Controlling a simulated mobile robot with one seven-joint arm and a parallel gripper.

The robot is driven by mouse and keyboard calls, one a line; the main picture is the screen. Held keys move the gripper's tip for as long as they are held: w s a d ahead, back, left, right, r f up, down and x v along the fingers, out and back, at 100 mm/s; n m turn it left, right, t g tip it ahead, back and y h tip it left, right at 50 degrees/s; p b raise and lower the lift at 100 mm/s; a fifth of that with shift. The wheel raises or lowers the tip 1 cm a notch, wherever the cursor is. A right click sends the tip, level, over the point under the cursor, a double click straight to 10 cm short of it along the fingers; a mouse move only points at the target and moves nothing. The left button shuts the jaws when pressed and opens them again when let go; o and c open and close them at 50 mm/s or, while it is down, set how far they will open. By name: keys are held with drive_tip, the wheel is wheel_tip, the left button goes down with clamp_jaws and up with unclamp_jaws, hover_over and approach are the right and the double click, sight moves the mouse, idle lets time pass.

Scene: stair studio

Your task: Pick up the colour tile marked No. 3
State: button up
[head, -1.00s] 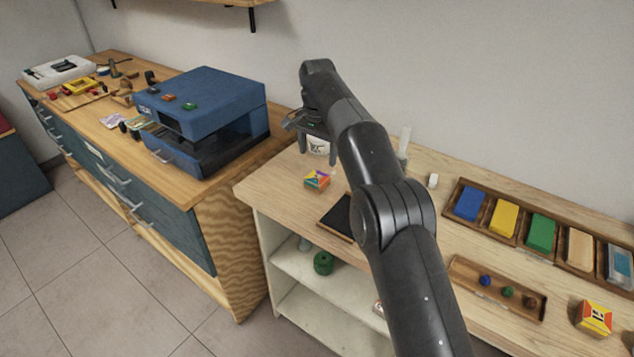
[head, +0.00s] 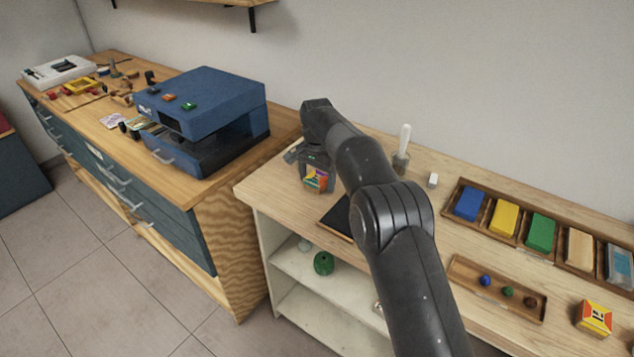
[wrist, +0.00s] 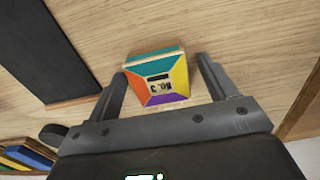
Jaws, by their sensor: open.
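The colour tile marked No. 3 (wrist: 158,80) lies on the light wooden bench top, with teal, yellow, orange and purple faces around a pale label. In the wrist view its label reads upside down. My gripper (wrist: 162,82) is open, with one finger on each side of the tile and visible gaps to both. I cannot tell the height of the fingertips above the bench. In the head view the tile (head: 317,179) shows just below my gripper, which partly covers it.
A dark flat board (head: 338,217) lies beside the tile. A white-handled brush (head: 404,146) and a small white block (head: 433,180) stand behind my arm. A tray of coloured blocks (head: 484,226) is at the right. A blue machine (head: 213,98) stands on the left cabinet.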

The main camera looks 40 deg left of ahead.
drive_tip(key=c, duration=1.1)
drive_tip(key=shift+r, duration=0.1)
